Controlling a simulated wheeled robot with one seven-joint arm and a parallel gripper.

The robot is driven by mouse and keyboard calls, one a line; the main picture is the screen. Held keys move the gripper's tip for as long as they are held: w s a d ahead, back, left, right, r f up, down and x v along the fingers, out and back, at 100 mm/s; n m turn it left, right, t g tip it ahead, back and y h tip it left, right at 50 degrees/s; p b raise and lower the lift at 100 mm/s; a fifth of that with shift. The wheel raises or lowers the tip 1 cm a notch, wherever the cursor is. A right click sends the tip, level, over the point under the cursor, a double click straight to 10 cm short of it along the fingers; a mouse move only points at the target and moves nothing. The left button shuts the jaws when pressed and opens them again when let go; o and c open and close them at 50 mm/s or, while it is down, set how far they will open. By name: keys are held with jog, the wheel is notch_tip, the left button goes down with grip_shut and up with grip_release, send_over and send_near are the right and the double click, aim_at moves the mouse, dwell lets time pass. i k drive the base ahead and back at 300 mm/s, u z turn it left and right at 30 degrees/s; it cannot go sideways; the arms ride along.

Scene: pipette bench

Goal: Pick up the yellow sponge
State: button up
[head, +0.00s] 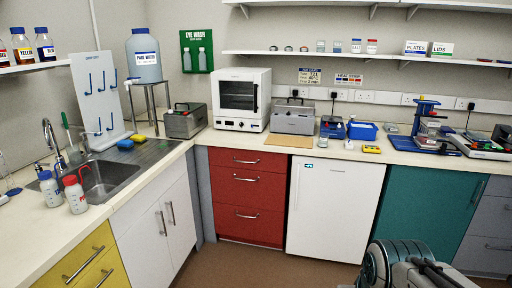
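A small yellow sponge (138,137) lies on the steel draining board to the right of the sink, near the foot of the white peg board. A blue sponge or block (125,144) lies just in front of it, to its left. The yellow sponge looks flat and uncovered from here. Part of my own arm shows at the bottom right, far from the sponge. I cannot make out my gripper's fingers in this view.
The sink (108,182) with its tap is left of the sponge. Two capped bottles (76,195) stand at the sink's front edge. A steel stand (151,100) carries a large water bottle behind the sponge, and a grey metal box (185,122) stands to its right. The floor ahead is clear.

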aim_at(136, 139)
jog(key=i, duration=1.55)
jog(key=u, duration=0.65)
jog(key=i, duration=1.65)
jog(key=u, duration=1.25)
jog(key=i, duration=0.75)
jog(key=u, duration=0.2)
